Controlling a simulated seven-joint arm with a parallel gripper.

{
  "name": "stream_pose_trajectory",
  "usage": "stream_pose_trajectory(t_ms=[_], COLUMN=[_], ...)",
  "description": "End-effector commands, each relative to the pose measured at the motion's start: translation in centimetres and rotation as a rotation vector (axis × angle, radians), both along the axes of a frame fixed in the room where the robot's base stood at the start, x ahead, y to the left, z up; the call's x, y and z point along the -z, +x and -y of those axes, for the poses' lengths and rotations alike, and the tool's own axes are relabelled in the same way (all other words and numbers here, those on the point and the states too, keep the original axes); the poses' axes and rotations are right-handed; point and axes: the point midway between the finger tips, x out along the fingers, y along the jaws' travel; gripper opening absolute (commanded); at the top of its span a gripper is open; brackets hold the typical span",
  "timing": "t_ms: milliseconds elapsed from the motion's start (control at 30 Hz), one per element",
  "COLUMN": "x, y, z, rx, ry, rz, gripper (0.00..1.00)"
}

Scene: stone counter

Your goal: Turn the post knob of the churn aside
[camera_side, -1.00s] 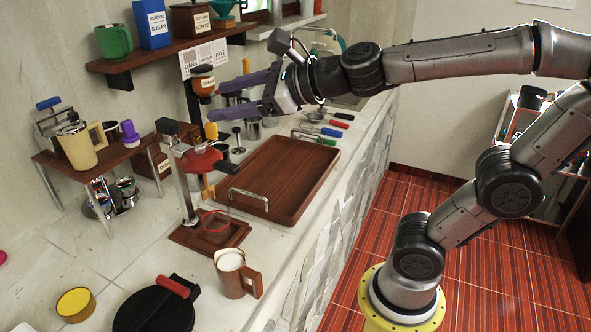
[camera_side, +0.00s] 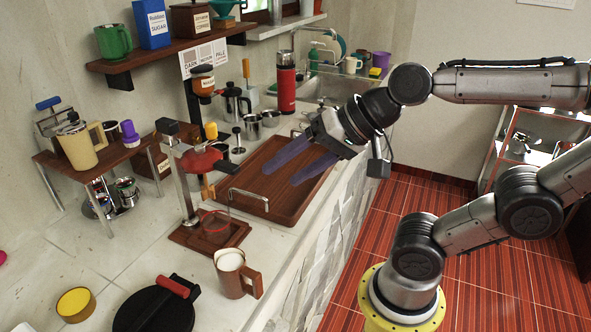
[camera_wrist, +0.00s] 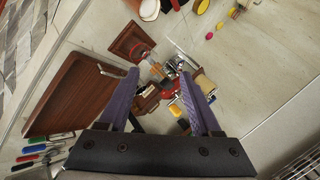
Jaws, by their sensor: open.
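What I take for the churn is a stand with a red body (camera_side: 200,160) on a metal post (camera_side: 186,195) above a square brown base (camera_side: 190,238). A yellow knob (camera_side: 211,131) sits on top, and an orange-yellow part hangs below the red body. I cannot tell for sure which part is the post knob. My gripper (camera_side: 280,177) is open and empty, above the tray and to the right of the stand, apart from it. In the wrist view, my gripper (camera_wrist: 158,75) has its fingers spread, with the red body (camera_wrist: 172,88) showing between them.
The brown tray (camera_side: 290,211) with metal handles lies right of the stand. A cup with a brown handle (camera_side: 232,272) and a black round press (camera_side: 158,309) stand in front. A small wooden table (camera_side: 92,168) is at left. A red flask (camera_side: 286,85) stands behind.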

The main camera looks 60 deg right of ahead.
Motion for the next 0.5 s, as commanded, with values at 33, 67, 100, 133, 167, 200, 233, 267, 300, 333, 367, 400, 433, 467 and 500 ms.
stream_pose_trajectory(t_ms=[33,67,100,133,167,200,233,267,300,333,367,400,433,467,500], x=[0.22,0.35,0.45,0.51,0.55,0.58,0.59,0.6,0.6,0.59,0.59,0.58,0.58,0.58,0.58], y=[-0.24,-0.35,-0.47,-0.53,-0.57,-0.61,-0.62,-0.62,-0.62,-0.61,-0.61,-0.61,-0.6,-0.6,-0.61], z=[0.15,0.21,0.26,0.3,0.33,0.36,0.36,0.37,0.37,0.37,0.37,0.36,0.35,0.35,0.35], rx=[-0.017,-0.026,-0.035,-0.04,-0.043,-0.046,-0.047,-0.048,-0.048,-0.048,-0.048,-0.048,-0.047,-0.046,-0.043], ry=[-0.026,-0.039,-0.051,-0.058,-0.064,-0.069,-0.071,-0.072,-0.072,-0.072,-0.071,-0.071,-0.07,-0.069,-0.065], rz=[-0.005,-0.008,-0.011,-0.012,-0.013,-0.014,-0.014,-0.014,-0.014,-0.014,-0.013,-0.013,-0.014,-0.014,-0.016], gripper=[0.65,0.65,0.65,0.65,0.65,0.65,0.65,0.65,0.65,0.65,0.65,0.65,0.63,0.58,0.51])
